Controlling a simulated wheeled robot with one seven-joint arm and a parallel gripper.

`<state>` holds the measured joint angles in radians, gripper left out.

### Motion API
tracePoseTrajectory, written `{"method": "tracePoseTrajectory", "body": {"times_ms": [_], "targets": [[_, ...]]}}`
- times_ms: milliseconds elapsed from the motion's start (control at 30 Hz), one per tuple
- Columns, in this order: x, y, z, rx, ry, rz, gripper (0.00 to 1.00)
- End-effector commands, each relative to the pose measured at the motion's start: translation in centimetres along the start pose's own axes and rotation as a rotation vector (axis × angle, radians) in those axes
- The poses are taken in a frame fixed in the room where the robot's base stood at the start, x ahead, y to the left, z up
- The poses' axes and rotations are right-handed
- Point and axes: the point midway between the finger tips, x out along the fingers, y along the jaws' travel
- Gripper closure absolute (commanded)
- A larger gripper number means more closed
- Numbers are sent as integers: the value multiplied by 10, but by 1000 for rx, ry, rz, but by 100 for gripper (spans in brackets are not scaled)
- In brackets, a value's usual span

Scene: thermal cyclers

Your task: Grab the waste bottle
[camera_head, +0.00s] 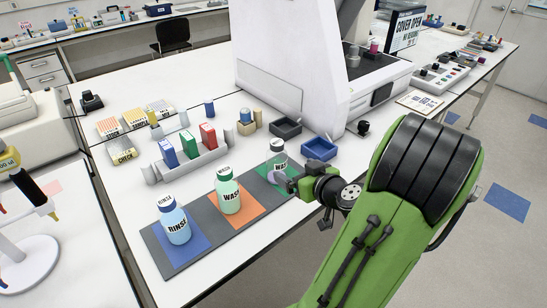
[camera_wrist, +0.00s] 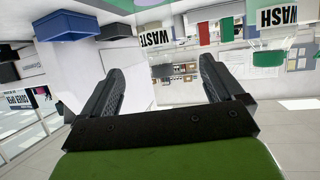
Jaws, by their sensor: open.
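The waste bottle (camera_head: 277,150) is clear with a pale cap and a "WASTE" label, upright on the green square of the dark mat (camera_head: 200,222). In the wrist view, which is upside down, its label (camera_wrist: 155,37) shows beyond the gap between my fingers. My gripper (camera_head: 283,182) is open and close beside the bottle's lower part, on its near right side. Both fingers (camera_wrist: 160,82) show spread apart in the wrist view, with nothing clamped. My gripper partly hides the bottle's base, and I cannot tell whether they touch.
The green wash bottle (camera_head: 229,193) stands on the orange square and the blue rinse bottle (camera_head: 173,222) on the blue square. A blue tray (camera_head: 319,148) and a dark tray (camera_head: 286,127) lie behind the waste bottle. A large white machine (camera_head: 285,60) stands at the back.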

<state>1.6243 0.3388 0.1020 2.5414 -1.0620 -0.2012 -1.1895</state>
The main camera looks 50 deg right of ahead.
Motion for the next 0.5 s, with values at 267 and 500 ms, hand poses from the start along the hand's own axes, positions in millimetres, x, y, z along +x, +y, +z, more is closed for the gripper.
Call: {"method": "tracePoseTrajectory", "body": {"times_ms": [267,500], "targets": [[60,-2,-1,-3,-3,-5,6],[95,-1,-4,-2,-3,-4,6]]}}
